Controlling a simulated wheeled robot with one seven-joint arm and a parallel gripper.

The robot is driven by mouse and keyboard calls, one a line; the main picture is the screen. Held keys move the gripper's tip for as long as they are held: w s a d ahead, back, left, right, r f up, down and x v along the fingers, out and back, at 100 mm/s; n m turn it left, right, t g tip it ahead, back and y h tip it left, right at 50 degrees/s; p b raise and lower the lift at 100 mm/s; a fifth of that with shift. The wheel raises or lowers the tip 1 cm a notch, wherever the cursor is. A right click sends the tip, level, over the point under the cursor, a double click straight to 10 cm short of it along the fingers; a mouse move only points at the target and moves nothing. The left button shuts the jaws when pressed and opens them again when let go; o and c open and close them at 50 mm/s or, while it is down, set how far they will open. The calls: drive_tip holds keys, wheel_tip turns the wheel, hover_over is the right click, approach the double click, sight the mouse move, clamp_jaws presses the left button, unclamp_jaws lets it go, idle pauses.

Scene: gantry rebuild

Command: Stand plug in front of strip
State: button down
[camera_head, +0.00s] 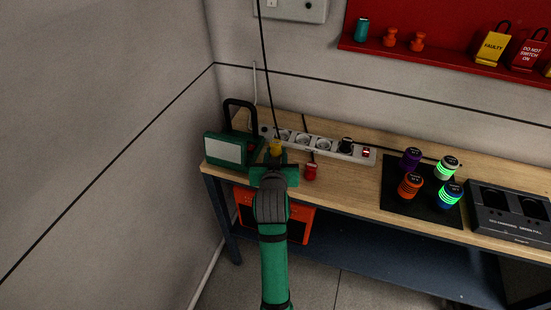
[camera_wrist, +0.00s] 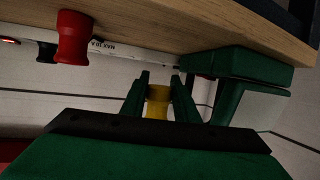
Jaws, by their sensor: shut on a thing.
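The yellow plug (camera_head: 275,147) is between the fingers of my gripper (camera_head: 273,162), at the left end of the bench in front of the power strip. In the wrist view the yellow plug (camera_wrist: 157,106) sits between the two green fingers of my gripper (camera_wrist: 160,84), which is shut on it. I cannot tell whether the plug touches the bench. The white power strip (camera_head: 325,148) lies along the back of the bench, with several sockets, a black plug in it and a red switch at its right end. Part of the strip (camera_wrist: 125,50) shows in the wrist view.
A green lamp-like box (camera_head: 224,150) stands close left of my gripper. A red plug-like piece (camera_head: 311,173) stands close right, near the front edge of the wooden bench (camera_head: 350,176). A black mat (camera_head: 398,203) with coloured cylinders lies farther right. A dark cable hangs from above.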

drive_tip(key=shift+w+d+f, duration=0.1)
drive_tip(key=shift+w+f, duration=0.05)
drive_tip(key=shift+f, duration=0.8)
drive_tip(key=shift+w+d+f, duration=0.1)
drive_tip(key=shift+w+f, duration=0.05)
drive_tip(key=shift+f, duration=0.8)
